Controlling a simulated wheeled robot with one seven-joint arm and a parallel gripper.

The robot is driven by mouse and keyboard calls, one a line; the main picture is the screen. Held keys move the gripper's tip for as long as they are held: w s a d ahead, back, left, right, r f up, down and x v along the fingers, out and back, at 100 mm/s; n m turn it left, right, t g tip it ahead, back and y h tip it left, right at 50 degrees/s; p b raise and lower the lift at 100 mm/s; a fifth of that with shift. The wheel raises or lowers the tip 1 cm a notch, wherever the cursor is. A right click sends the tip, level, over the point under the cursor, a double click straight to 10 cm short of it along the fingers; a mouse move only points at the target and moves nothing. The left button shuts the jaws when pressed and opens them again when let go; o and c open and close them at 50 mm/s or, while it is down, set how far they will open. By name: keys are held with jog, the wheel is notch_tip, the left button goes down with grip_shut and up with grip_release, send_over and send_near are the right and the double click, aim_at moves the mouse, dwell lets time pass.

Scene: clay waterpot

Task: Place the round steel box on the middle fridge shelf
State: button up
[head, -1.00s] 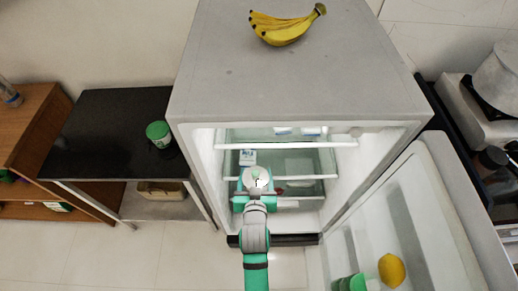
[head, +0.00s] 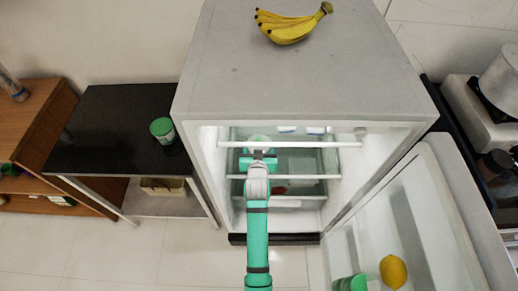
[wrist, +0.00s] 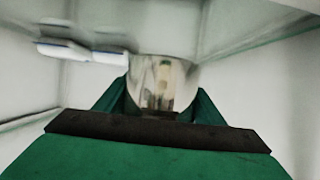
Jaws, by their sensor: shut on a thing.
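The round steel box (wrist: 163,84) is a shiny cylinder, seen in the wrist view between the green fingers of my gripper (wrist: 160,103). My gripper is shut on it. In the head view my gripper (head: 258,158) reaches inside the open fridge (head: 280,80), left of its middle, around the level of the middle shelf (head: 312,177) as pictured. The box is small and largely hidden there by the gripper and the upper shelf edge. I cannot tell whether the box touches a shelf.
White packages (head: 315,130) sit on the upper shelf. The open fridge door (head: 430,215) at the right holds a lemon (head: 393,271). Bananas (head: 292,25) lie on the fridge top. A green-lidded jar (head: 162,130) stands on the dark table (head: 105,145) at left.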

notch_tip(320, 180, down, 3)
jog(key=shift+w+f, duration=0.2)
jog(key=shift+f, duration=0.3)
jog(key=shift+f, duration=0.15)
jog(key=o, duration=1.2)
jog(key=shift+c, duration=0.2)
